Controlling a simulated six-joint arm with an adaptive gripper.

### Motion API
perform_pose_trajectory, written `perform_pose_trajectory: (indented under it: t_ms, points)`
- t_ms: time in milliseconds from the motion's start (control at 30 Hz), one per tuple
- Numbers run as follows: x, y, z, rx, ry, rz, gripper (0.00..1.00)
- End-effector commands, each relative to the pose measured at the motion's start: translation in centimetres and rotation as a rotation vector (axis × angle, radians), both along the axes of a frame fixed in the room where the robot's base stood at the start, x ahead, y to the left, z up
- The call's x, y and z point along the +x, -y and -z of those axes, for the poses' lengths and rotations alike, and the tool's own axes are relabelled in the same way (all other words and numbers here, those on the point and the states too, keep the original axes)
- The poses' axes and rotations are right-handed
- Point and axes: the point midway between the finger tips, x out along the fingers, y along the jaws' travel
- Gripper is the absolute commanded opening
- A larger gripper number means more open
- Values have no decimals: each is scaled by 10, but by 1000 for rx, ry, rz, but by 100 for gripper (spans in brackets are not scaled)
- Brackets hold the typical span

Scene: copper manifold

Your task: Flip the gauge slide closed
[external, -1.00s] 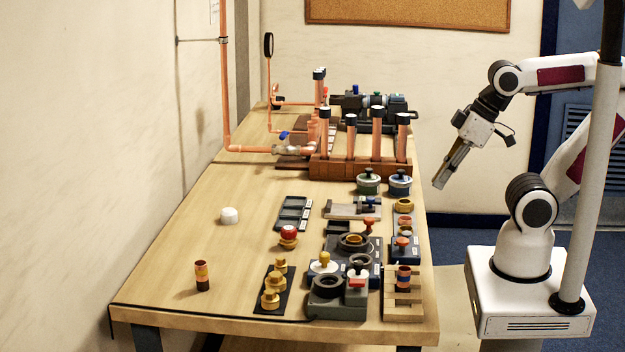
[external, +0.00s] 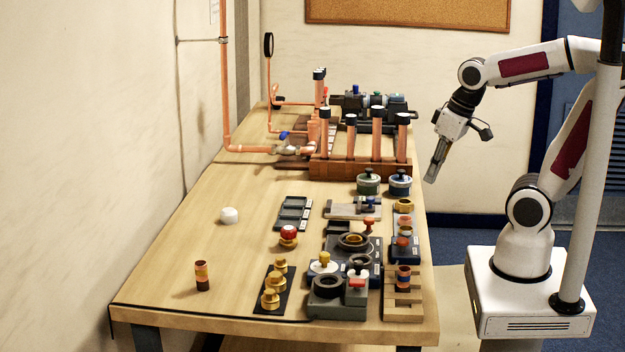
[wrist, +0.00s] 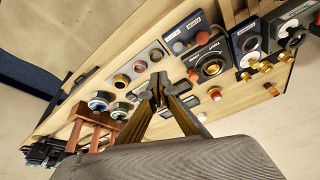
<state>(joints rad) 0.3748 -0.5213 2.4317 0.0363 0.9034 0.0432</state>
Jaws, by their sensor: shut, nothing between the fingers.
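My gripper (external: 430,180) is shut and empty, pointing down in the air off the right edge of the bench near the copper posts. In the wrist view its fingers (wrist: 157,92) meet at their tips, apart from the bench parts behind them. What looks like the gauge slide (external: 345,211) is a flat light-grey piece with a small blue part, lying on the bench left of and below my gripper in the external view. No label on it is readable, and I cannot tell whether it is open or closed. In the wrist view my fingers hide part of that area.
Two lidded pots (external: 369,183) stand near the right edge, between my gripper and the slide. The wooden rack with copper posts (external: 330,168) is behind them. A red-topped knob (external: 369,224) and several fixtures crowd the front right. The bench's left side is mostly clear.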

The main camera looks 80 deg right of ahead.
Motion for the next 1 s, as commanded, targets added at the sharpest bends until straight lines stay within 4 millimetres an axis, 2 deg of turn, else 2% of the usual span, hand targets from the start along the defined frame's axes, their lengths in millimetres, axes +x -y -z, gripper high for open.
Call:
perform_pose_trajectory:
  t_ms: [367, 700, 1000]
  points:
    - [8, 48, 9, 135, -31, 397, 0]
    - [14, 92, 17, 290, -32, 851, 0]
    - [17, 124, 23, 413, -19, 1222, 0]
